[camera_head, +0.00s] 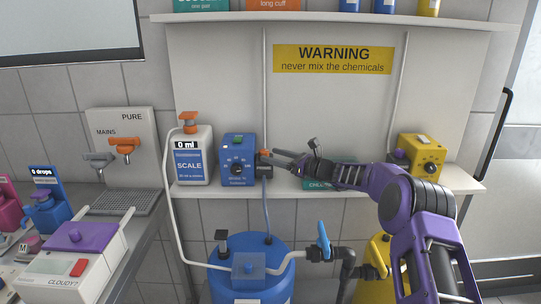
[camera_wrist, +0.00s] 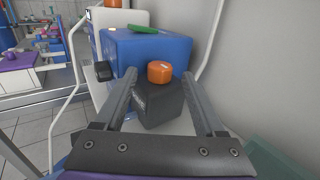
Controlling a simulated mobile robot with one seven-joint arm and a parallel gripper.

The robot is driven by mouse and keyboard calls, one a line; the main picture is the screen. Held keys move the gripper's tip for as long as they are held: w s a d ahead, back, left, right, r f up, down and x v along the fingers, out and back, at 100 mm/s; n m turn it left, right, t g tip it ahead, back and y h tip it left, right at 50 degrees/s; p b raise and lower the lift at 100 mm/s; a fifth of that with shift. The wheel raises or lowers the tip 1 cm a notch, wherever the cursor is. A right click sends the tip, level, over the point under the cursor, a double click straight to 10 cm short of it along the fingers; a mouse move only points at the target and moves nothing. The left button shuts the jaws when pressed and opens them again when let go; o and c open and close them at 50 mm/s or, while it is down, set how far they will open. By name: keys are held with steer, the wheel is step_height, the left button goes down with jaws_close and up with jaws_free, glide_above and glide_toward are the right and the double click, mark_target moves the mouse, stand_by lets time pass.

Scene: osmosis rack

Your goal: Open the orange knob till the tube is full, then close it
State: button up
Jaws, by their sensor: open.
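A small orange knob (camera_head: 264,153) sits on top of a black block (camera_head: 264,172) on the shelf, beside a blue dial box. A thin tube (camera_head: 267,205) runs from the block down to the blue tank, and a pale tube (camera_head: 264,80) runs up the wall above it. My gripper (camera_head: 270,158) reaches in from the right at the block. In the wrist view, my gripper (camera_wrist: 159,77) is open, its fingers on either side of the knob (camera_wrist: 160,71) and black block (camera_wrist: 158,104). I cannot tell whether the fingers touch the knob.
The blue dial box (camera_head: 238,160) and white scale container (camera_head: 193,156), with an orange top and "0 ml" display, stand left of the block. A yellow box (camera_head: 420,155) stands right; the blue tank (camera_head: 240,285) is below.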

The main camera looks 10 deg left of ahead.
steer(key=shift+x, duration=0.85)
steer(key=shift+c, duration=0.2)
jaws_close()
